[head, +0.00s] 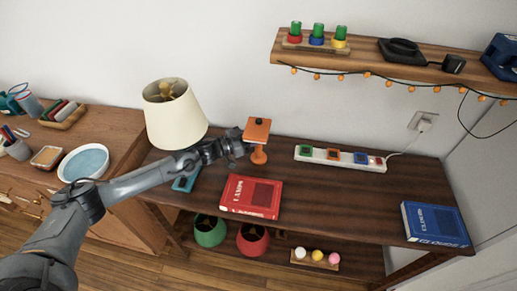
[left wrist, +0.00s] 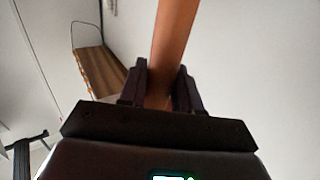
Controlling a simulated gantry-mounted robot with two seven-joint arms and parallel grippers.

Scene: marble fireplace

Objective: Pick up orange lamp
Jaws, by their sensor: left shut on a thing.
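The orange lamp (head: 257,131) stands upright towards the back of the dark wooden table, with a round base and a flat, squarish orange top. My left gripper (head: 240,143) reaches it from the left and is shut on its stem, just below the top. In the left wrist view the orange stem (left wrist: 172,50) rises between the two dark fingers (left wrist: 160,88). The base appears to rest on the table. My right gripper is not in view.
A white-shaded lamp (head: 174,115) stands close behind my left forearm. A red book (head: 251,196) lies in front of the orange lamp, and a power strip (head: 340,158) lies to its right. A shelf (head: 380,65) hangs above right. The table's right middle is clear.

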